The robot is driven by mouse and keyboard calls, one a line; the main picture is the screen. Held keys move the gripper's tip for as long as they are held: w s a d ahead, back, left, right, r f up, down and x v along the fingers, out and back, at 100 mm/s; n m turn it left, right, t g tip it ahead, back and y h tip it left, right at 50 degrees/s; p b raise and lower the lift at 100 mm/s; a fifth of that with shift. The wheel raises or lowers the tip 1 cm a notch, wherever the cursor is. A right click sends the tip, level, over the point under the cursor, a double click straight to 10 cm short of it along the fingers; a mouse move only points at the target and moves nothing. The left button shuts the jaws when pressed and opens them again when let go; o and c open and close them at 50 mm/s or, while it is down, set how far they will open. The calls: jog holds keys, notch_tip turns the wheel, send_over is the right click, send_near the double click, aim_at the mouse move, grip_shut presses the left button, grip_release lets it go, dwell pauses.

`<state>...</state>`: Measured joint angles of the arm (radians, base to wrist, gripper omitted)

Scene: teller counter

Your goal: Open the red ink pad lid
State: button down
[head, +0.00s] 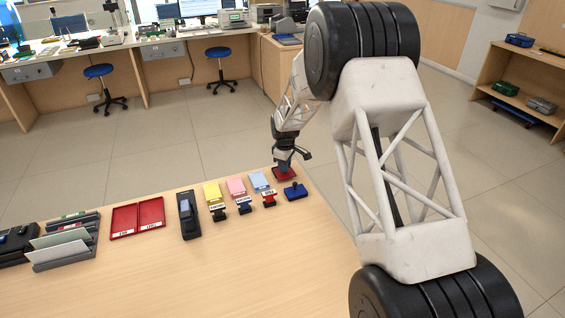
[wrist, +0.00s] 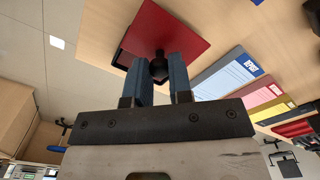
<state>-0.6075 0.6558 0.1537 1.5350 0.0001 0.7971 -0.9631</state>
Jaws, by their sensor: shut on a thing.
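The red ink pad lid (wrist: 165,32) is a flat red square in the wrist view, with a dark knob (wrist: 158,68) on it. My gripper (wrist: 161,66) has its two blue fingers closed around this knob. A dark edge of the pad's base (wrist: 121,60) shows past the lid's left side; I cannot tell how far the lid is raised. In the head view the red ink pad (head: 285,174) lies at the counter's far right edge, partly hidden under my gripper (head: 284,168).
A blue ink pad (head: 295,191) sits just in front of the red one.

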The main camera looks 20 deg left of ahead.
aim_at(286, 175)
jog(key=shift+s+d, duration=0.55)
jog(key=shift+d, duration=0.05)
jog(key=c, duration=1)
grip_release()
jog(key=shift+r, duration=0.1)
jog(key=shift+r, duration=3.8)
